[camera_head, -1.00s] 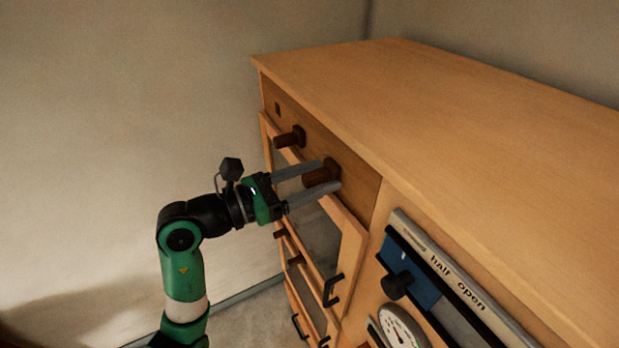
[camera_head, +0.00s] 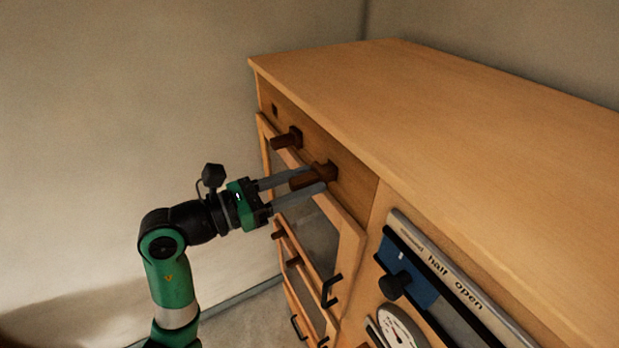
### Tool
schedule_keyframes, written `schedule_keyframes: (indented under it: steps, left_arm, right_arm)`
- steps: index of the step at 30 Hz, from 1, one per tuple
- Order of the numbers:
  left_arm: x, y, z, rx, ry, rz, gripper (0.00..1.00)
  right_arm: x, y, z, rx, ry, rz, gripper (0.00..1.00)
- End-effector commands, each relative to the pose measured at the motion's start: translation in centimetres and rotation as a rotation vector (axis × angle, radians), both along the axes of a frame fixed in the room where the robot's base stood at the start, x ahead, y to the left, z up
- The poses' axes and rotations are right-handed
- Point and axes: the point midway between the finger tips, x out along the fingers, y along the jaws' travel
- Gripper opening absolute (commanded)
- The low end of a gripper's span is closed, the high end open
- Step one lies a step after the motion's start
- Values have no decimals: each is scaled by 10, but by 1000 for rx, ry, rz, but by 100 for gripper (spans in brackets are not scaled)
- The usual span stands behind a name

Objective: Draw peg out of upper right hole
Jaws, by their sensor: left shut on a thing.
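The upper right peg (camera_head: 303,181) is a brown rod that sticks out from a darker block on the cabinet's upper front panel. My left gripper (camera_head: 314,180) is shut on this peg, with one grey finger above it and one below. A good length of the peg shows outside the panel, and its inner end still meets the block. Whether any of it remains inside the hole is hidden. A second brown peg (camera_head: 286,139) stands in the same panel, further left. My right gripper is not in view.
The wooden cabinet (camera_head: 440,110) fills the right side. Below the panel are doors with smaller brown pegs (camera_head: 294,262) and black handles (camera_head: 331,291). A slider panel with a black knob (camera_head: 395,285) and a round gauge (camera_head: 400,329) are at lower right.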

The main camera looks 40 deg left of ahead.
Motion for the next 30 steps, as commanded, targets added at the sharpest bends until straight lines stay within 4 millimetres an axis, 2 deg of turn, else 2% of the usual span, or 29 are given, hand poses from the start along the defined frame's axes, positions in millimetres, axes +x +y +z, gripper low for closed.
schedule_keyframes:
  steps: [30]
  left_arm:
    - [-57, 17, 0, 2, -1, 0, 0]
  right_arm:
    - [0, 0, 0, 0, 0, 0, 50]
